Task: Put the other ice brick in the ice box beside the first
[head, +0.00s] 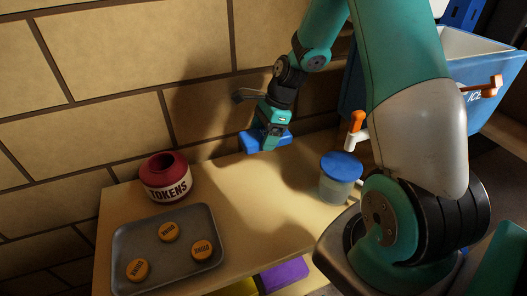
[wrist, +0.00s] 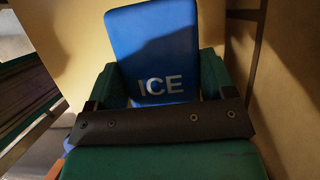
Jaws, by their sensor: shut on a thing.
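My gripper (head: 268,132) is shut on a blue ice brick (head: 256,143) and holds it above the back of the table. In the wrist view the same brick (wrist: 152,45), with white ICE lettering, sits between the two green fingers. The ice box (head: 495,72) is blue with a pale rim and ICE on its front. It stands at the upper right, partly hidden behind my arm, well to the right of the brick. Its inside shows only in part, and I see no other brick in it.
On the wooden table (head: 255,190) stand a red TOKENS pot (head: 166,181) and a grey tray (head: 187,265) with 3 orange discs. A blue-lidded clear tub (head: 339,180) and an orange-and-white handled thing (head: 356,126) are at the right. A brick wall rises behind.

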